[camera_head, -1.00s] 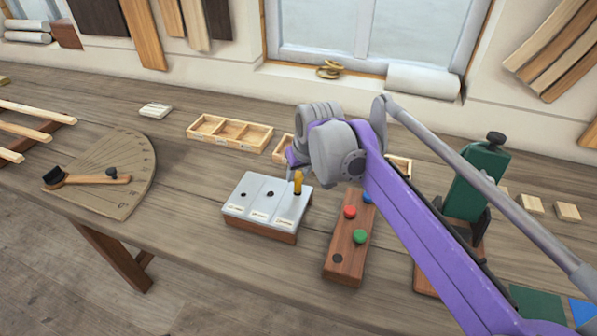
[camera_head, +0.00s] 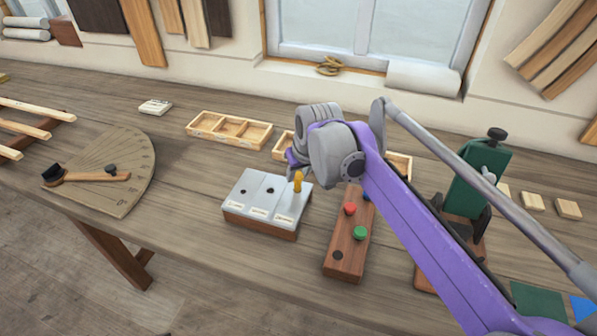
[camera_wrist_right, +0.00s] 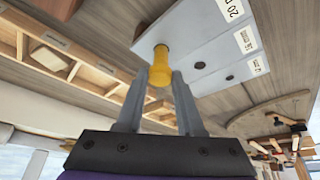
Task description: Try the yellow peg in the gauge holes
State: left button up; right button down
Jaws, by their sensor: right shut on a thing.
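The yellow peg (camera_head: 298,182) stands upright at the right-hand section of the gauge block (camera_head: 262,222), a grey-topped wooden block with labels. Two dark open holes show in the left and middle sections. The hole under the peg is hidden, so I cannot tell how deep the peg sits. My right gripper (camera_head: 297,166) is above the peg, partly hidden by its own wrist. In the right wrist view its two fingers (camera_wrist_right: 159,90) are shut on the yellow peg (camera_wrist_right: 160,68), beside the labelled gauge top (camera_wrist_right: 205,45). My left gripper is not in view.
A wooden block with red, green and blue pegs (camera_head: 345,262) stands close to the gauge's right. A divided wooden tray (camera_head: 230,130) lies behind. A green clamp-like tool (camera_head: 476,180) stands to the right. A protractor board (camera_head: 125,185) lies left; the table between is clear.

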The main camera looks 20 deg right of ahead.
jog(key=shift+f+b, duration=0.45)
jog(key=shift+f, duration=0.5)
dwell(0.4)
jog(key=shift+r+p, duration=1.9)
jog(key=shift+r, duration=0.75)
